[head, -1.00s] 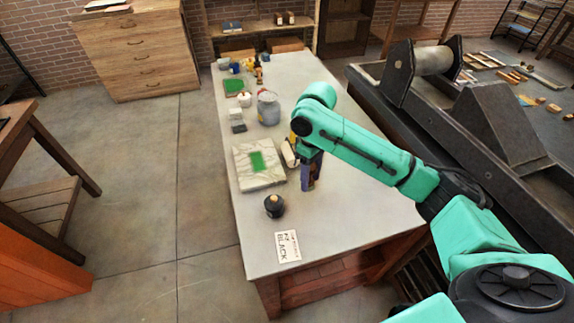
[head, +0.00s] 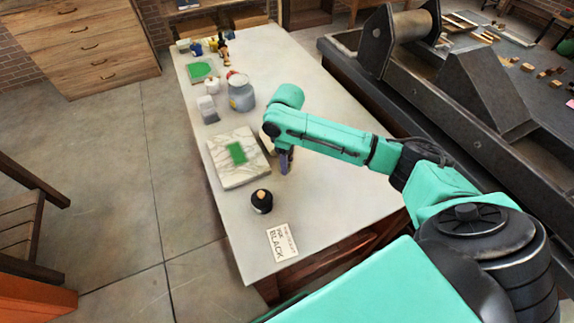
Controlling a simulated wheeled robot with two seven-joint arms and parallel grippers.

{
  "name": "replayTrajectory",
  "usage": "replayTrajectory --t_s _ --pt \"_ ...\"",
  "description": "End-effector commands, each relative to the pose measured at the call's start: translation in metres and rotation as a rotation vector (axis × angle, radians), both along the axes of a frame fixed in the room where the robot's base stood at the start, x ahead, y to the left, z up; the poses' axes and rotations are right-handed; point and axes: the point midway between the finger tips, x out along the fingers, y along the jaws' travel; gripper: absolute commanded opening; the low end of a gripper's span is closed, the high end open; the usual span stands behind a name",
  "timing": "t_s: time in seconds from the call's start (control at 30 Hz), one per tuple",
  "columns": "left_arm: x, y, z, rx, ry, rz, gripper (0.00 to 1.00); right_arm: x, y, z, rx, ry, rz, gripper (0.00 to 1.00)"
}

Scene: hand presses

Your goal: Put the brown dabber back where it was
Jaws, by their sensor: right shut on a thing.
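My right gripper (head: 286,162) points down over the table, just right of the pale marble slab (head: 221,172) with a green patch. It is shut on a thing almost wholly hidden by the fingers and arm. I take this for the brown dabber, but its shape and colour do not show clearly. I cannot tell whether it touches the tabletop (head: 330,200). A round black pot with a tan knob (head: 261,201) stands near the table's front, by a white card reading INK BLACK (head: 281,242). My left gripper is out of view.
A grey can (head: 241,95), a grey-and-white block (head: 207,109) and a green pad (head: 199,72) stand further back, with small bottles behind. A large dark press (head: 445,95) runs along the right. The table's front right is clear.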

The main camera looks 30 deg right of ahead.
Motion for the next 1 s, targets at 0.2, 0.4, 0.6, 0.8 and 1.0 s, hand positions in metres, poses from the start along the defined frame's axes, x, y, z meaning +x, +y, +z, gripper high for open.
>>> replayTrajectory --t_s 0.2,0.4,0.6,0.8,1.0 --pt "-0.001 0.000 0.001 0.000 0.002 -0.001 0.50 0.000 0.000 -0.028 0.000 0.000 -0.001 0.00" --pt "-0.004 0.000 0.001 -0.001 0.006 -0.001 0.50 0.000 0.000 -0.028 0.001 0.001 -0.001 0.00" --pt "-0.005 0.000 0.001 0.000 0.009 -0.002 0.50 0.000 0.000 -0.030 0.001 0.001 0.000 0.78" --pt "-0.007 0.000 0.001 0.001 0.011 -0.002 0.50 0.000 0.000 -0.030 0.000 0.001 -0.001 0.78" --pt "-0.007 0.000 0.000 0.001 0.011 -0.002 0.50 0.001 0.000 -0.016 0.001 -0.001 -0.001 0.78"
